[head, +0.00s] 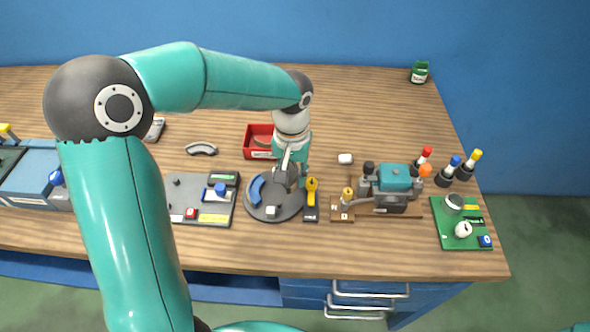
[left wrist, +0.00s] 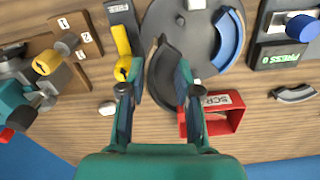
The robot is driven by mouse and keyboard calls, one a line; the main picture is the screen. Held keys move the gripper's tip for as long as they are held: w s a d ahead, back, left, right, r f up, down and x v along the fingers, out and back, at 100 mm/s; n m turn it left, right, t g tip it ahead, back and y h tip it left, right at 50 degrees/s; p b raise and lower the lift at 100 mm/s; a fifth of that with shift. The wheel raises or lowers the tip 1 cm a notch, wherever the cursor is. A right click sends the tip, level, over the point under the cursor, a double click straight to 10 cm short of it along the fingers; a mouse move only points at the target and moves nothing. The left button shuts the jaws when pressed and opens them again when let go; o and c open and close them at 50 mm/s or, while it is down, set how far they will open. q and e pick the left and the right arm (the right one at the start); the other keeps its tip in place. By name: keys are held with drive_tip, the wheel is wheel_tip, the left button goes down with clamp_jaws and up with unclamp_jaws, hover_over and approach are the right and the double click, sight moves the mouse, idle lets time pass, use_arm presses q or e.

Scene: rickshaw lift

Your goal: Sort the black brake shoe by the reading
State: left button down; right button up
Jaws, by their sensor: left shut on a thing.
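The black brake shoe (left wrist: 165,72) is a dark curved piece at the edge of the round grey plate (head: 288,212), between the fingers of my left gripper (left wrist: 158,78) in the left wrist view. In the head view my left gripper (head: 287,174) points down over the plate's back edge and mostly hides the shoe. The gripper is shut on the shoe. A blue curved shoe (head: 256,190) and a small white block (head: 271,211) are on the plate. A red bin (head: 249,152), its label partly readable as "SCR", stands behind the plate. My right gripper is not in view.
A grey curved piece (head: 201,149) lies behind the press board (head: 178,190). A teal machine (head: 395,180), bottles (head: 445,178) and a green board (head: 450,235) are farther right. The table's back right is mostly clear.

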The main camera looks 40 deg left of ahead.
sight(292, 198)
use_arm(q)
drive_tip(key=shift+s+f+b, duration=0.1)
drive_tip(key=shift+f+b, duration=1.95)
drive_tip(key=shift+f, duration=0.8)
drive_tip(key=shift+f+b, duration=0.35)
drive_tip(key=shift+b, duration=0.2)
idle(0.4)
drive_tip(key=c, duration=0.7)
unclamp_jaws()
drive_tip(key=shift+c, duration=0.2)
drive_tip(key=shift+c, duration=0.6)
drive_tip(key=shift+o, duration=0.3)
